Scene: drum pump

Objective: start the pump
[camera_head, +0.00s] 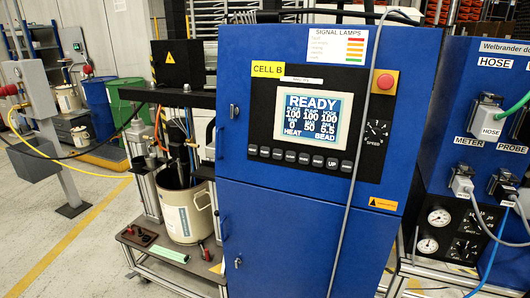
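The blue control cabinet (309,240) stands in the middle of the head view. Its lit screen (313,119) reads READY, with several numbers and the words HEAT and BEAD below. A row of small dark buttons (291,157) runs under the screen; one near the right end reads UP. A red stop button (385,81) sits on a yellow plate at the upper right. A black SPEED dial (376,131) is below it. The drum pump stands left of the cabinet, with a pale drum (186,215) under its black frame. Neither gripper is in view.
A grey cable (358,145) hangs down the cabinet front, right of the screen. At right, a blue unit (450,75) carries HOSE, METER and PROBE plugs and gauges (428,246). A yellow hose (75,160) loops at left. Floor (60,250) is open at lower left.

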